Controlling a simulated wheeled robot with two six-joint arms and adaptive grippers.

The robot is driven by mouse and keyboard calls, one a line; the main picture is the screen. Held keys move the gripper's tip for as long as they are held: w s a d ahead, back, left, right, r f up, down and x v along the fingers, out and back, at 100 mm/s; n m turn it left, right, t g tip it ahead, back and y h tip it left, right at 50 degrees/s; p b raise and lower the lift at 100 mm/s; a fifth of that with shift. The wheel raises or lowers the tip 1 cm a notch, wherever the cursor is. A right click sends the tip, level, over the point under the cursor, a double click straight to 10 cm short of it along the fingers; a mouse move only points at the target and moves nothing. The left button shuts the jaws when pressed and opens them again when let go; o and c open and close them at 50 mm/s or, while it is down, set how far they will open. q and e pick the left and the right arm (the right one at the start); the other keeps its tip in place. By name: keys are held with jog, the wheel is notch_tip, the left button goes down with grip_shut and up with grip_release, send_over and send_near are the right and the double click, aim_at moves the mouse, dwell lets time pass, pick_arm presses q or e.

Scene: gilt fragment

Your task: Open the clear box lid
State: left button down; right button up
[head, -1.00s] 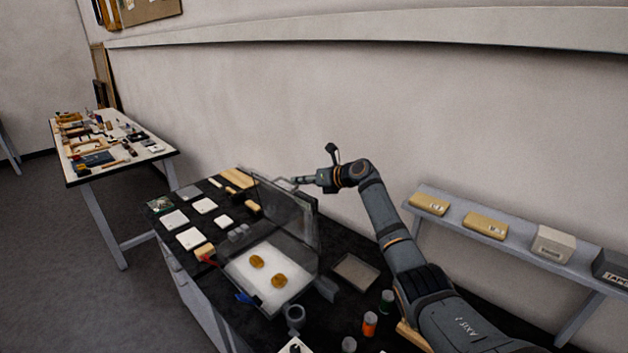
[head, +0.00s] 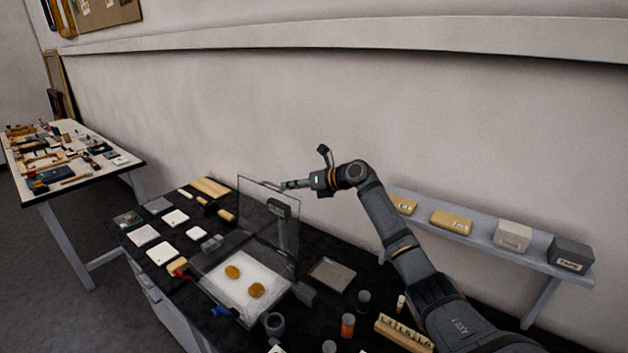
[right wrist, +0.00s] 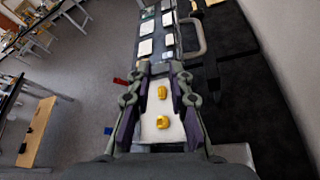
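The clear box (head: 225,309) stands on the black bench with a white pad (head: 229,289) and two gold fragments (head: 232,272) inside. Its clear lid (head: 262,218) stands up roughly upright at the back of the box. My right gripper (head: 284,185) is at the lid's upper edge, on the wall side; I cannot tell whether it touches the lid. In the right wrist view my right gripper's fingers (right wrist: 161,70) are apart with nothing seen gripped, and the fragments (right wrist: 162,92) show between them. My left gripper is not in view.
White tiles (head: 144,235) and wooden tools (head: 208,187) lie left of the box. A grey tray (head: 332,274), small bottles (head: 347,325) and a lettered wooden block (head: 403,333) lie to its right. A wall shelf (head: 470,238) holds small boxes. A cluttered table (head: 82,180) stands far left.

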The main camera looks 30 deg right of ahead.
jog(key=d+p+v, duration=0.1)
jog(key=p+v, duration=0.2)
jog(key=v, duration=0.6)
jog(key=shift+s, duration=0.2)
dwell(0.3)
jog(key=shift+d+f, duration=0.1)
